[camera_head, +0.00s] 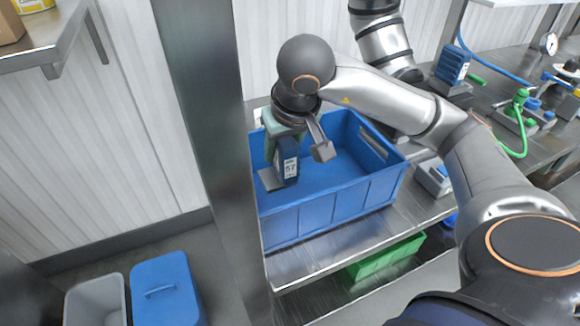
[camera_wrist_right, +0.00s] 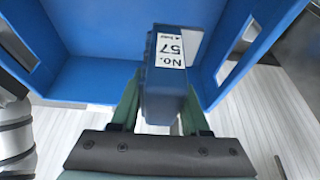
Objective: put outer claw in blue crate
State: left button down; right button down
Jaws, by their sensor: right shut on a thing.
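The blue crate (camera_head: 325,211) stands on a metal table behind a steel post; its walls and handle slots also show in the right wrist view (camera_wrist_right: 100,82). My right gripper (camera_head: 286,143) is shut on a dark blue block with a white "No. 57" label and a grey plate below, seemingly the outer claw (camera_head: 289,167). In the right wrist view the block (camera_wrist_right: 165,95) sits between the two green fingers. It overlaps the crate's left part in the head view; I cannot tell whether it touches the crate floor. The crate's left end is hidden by the post. My left gripper is not in view.
The steel post (camera_head: 205,120) stands close left of the crate. A similar blue device (camera_head: 452,66) and green-hosed fittings (camera_head: 519,112) stand on the table at right. A green crate (camera_head: 388,257) is on the lower shelf. Blue (camera_head: 165,295) and grey bins stand at lower left.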

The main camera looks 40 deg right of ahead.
aim_at(292, 147)
notch_tip(292, 147, down, 2)
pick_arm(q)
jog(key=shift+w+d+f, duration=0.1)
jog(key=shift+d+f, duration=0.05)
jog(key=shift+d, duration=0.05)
pick_arm(e)
jog(key=shift+f, duration=2.1)
pick_arm(q)
jog(key=shift+b, duration=0.35)
pick_arm(e)
jog(key=shift+f, duration=0.2)
jog(key=shift+c, duration=2)
grip_release()
jog(key=shift+r, duration=0.35)
jog(key=p+v, duration=0.2)
jog(key=v, duration=0.9)
jog(key=shift+s, duration=0.1)
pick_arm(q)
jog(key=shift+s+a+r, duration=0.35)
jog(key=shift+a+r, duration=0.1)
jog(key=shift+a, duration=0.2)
pick_arm(e)
jog(key=shift+s+a+r, duration=0.1)
jog(key=shift+s+r, duration=0.1)
jog(key=shift+r, duration=0.05)
